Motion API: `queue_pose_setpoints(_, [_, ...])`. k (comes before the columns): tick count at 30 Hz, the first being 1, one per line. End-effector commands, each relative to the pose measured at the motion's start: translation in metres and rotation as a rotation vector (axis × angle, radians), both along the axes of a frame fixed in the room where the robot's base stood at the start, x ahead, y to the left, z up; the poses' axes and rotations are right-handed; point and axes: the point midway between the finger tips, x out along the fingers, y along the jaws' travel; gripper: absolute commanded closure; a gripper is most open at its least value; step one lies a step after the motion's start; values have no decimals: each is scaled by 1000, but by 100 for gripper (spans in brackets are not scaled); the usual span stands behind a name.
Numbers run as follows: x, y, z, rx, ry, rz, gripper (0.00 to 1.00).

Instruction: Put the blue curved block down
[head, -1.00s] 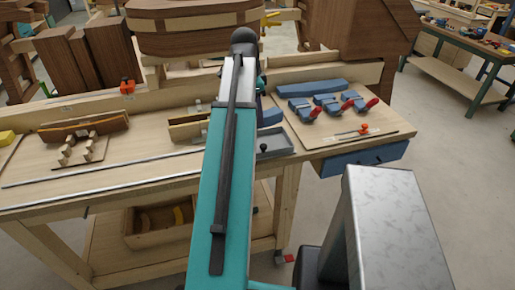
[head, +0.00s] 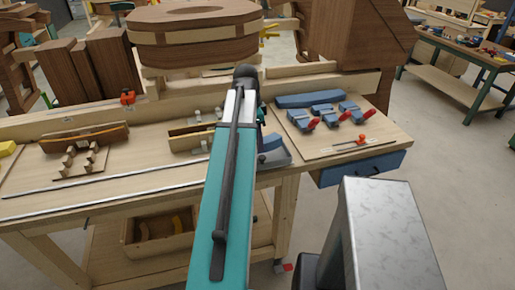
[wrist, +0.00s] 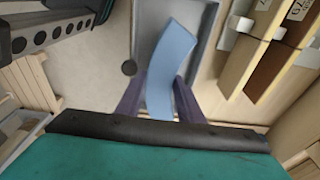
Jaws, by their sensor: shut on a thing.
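The blue curved block (wrist: 168,62) is held between the two dark purple fingers of my gripper (wrist: 160,96). In the wrist view its far end extends over a grey tray (wrist: 203,45). In the head view part of the block (head: 270,143) shows just right of my arm, over or in the tray (head: 277,162). My arm hides the fingers there. I cannot tell whether the block touches the tray floor.
Blue clamps with red handles (head: 325,118) and a longer blue curved piece (head: 310,100) are on a board at right. Wooden strips (wrist: 262,50) lie right of the tray in the wrist view.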

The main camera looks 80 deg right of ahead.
Motion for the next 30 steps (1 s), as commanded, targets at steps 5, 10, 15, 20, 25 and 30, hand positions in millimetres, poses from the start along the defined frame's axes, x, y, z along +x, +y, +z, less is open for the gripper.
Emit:
queue_pose_setpoints(5, [0, 0, -1, -1, 0, 0, 96])
queue_pose_setpoints(10, [0, 0, -1, 0, 0, -1, 96])
queue_pose_setpoints(15, [-1, 0, -7, 0, 0, 0, 96])
queue_pose_setpoints(20, [-1, 1, -20, 2, 1, 0, 96])
queue_pose_setpoints(25, [-1, 1, -34, 1, 0, -1, 96])
queue_pose_setpoints(30, [-1, 0, -38, -1, 0, -1, 96])
